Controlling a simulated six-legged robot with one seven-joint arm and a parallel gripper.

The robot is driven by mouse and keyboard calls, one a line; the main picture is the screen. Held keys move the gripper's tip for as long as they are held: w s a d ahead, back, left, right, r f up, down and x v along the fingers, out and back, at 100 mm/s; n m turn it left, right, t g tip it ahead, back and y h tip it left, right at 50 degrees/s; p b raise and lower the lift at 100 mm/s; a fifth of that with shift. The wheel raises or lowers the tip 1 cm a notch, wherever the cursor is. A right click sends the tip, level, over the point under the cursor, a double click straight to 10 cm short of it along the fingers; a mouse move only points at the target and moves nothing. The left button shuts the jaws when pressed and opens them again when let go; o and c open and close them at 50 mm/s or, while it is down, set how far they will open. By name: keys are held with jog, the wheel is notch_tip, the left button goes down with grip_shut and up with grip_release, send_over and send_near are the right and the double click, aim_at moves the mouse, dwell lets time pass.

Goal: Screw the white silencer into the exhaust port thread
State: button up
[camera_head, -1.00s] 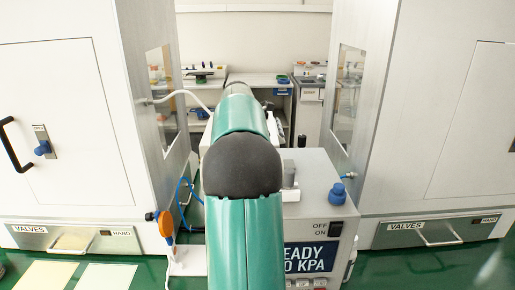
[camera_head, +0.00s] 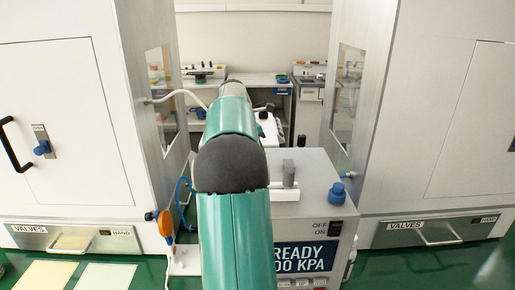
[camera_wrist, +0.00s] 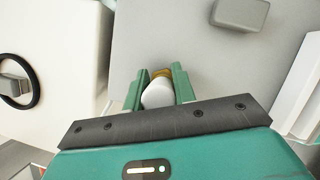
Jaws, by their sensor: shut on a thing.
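In the wrist view my gripper (camera_wrist: 158,88) has its two green fingers shut on the white silencer (camera_wrist: 157,95). A brass-coloured end (camera_wrist: 161,73) of the silencer shows between the fingertips, pointing away from the wrist. A light grey surface lies beyond the fingertips. I cannot make out the exhaust port thread in either view. In the head view my own arm hides the gripper and the silencer.
The grey press box (camera_head: 312,190) stands ahead with a blue knob (camera_head: 337,193), an ON/OFF switch (camera_head: 336,228) and a display (camera_head: 304,257). A grey block (camera_head: 289,172) sits on top. Tall white cabinets (camera_head: 62,120) flank both sides. A black ring (camera_wrist: 18,82) shows left in the wrist view.

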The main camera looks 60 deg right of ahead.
jog(key=shift+a, duration=0.1)
jog(key=shift+m+y, duration=0.3)
jog(key=shift+m, duration=0.6)
jog(key=o, duration=0.5)
jog(key=shift+o, duration=0.2)
jog(key=shift+n, duration=0.8)
jog(key=shift+n+h, duration=0.5)
jog(key=shift+n, duration=0.4)
